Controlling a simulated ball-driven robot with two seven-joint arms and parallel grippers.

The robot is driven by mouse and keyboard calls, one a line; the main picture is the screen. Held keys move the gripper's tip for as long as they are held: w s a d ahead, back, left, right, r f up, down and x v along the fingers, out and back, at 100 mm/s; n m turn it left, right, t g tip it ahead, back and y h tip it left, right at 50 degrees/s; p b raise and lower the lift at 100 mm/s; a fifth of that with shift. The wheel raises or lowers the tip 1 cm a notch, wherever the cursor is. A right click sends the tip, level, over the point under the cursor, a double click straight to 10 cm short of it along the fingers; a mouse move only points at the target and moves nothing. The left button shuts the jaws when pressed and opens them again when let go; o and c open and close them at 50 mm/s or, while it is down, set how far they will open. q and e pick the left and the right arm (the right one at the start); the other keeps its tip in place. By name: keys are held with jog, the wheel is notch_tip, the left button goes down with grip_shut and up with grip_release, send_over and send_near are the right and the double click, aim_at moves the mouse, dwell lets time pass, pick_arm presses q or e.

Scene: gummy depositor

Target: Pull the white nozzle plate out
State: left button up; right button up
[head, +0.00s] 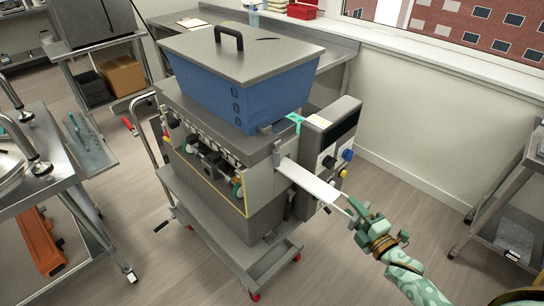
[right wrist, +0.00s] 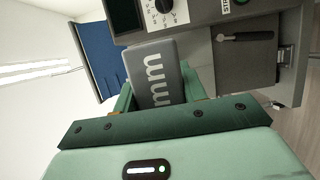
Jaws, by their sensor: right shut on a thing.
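The white nozzle plate (head: 308,181) sticks out of the right side of the depositor (head: 250,160), below its blue hopper (head: 240,95). Its inner end is hidden inside the machine. My right gripper (head: 352,210) is at the plate's outer end and is shut on it. My left gripper is not in view.
A control box (head: 328,135) with knobs stands beside the plate, on the machine's right side. The machine rests on a wheeled cart (head: 245,255). A metal cart (head: 510,215) stands at the far right. The floor between them is clear.

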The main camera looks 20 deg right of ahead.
jog(key=s+d, duration=0.4)
jog(key=s, duration=0.6)
jog(key=shift+s+d+p, duration=0.15)
jog(key=shift+s+p, duration=0.05)
jog(key=shift+p, duration=0.25)
dwell(0.7)
jog(key=o, duration=0.6)
grip_shut()
